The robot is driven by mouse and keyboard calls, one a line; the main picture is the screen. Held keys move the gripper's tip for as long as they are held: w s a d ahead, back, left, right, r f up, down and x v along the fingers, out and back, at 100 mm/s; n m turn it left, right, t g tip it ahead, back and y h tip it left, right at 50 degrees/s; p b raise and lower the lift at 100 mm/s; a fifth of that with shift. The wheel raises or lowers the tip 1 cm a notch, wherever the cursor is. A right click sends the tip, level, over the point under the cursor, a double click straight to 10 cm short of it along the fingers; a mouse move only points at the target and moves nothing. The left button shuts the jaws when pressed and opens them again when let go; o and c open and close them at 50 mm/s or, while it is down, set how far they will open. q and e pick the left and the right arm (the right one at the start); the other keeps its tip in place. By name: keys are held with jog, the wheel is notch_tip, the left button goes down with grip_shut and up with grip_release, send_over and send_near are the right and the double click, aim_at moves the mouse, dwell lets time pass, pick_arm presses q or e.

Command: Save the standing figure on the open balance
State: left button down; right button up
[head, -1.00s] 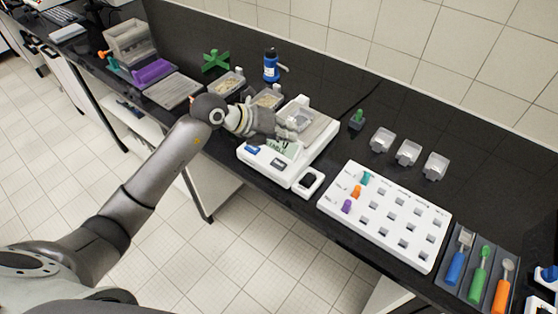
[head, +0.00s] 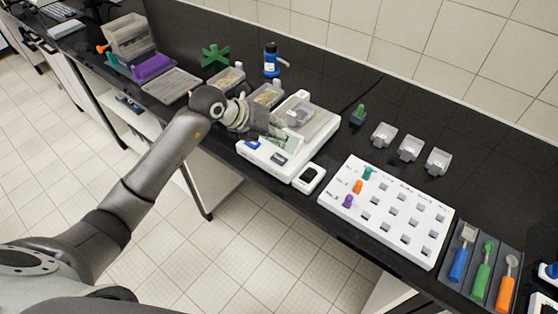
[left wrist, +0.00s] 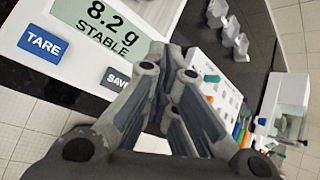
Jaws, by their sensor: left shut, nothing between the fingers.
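The white balance (head: 318,140) stands on the black bench, with a clear dish (head: 299,113) on its pan. In the left wrist view its display (left wrist: 100,25) reads 8.2 g STABLE. The blue TARE button (left wrist: 43,44) is clear to see there; the grey SAVE button (left wrist: 115,79) is partly hidden behind a finger. In the head view, SAVE (head: 281,158) lies below the display. My left gripper (head: 279,129) is shut and empty over the balance's display area, its fingers close to SAVE; I cannot tell whether they touch it. My right gripper is not in view.
A small white device (head: 309,178) with a black top sits in front of the balance. A white rack (head: 385,235) with coloured pegs is to the right. Clear dishes (head: 410,149) stand behind it. A blue bottle (head: 271,60) and sample trays (head: 230,78) are behind and left.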

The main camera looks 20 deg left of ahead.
aim_at(277, 156)
pick_arm(q)
notch_tip(277, 156, down, 6)
jog(key=b, duration=0.3)
jog(key=shift+f+b, duration=0.1)
jog(key=shift+b, duration=0.3)
dwell(0.9)
jog(key=shift+f, duration=0.4)
jog(key=shift+f+b, duration=0.5)
jog(key=shift+b, duration=0.15)
dwell(0.4)
dwell(0.3)
jog(key=shift+r+p, duration=0.75)
jog(key=shift+r, duration=0.15)
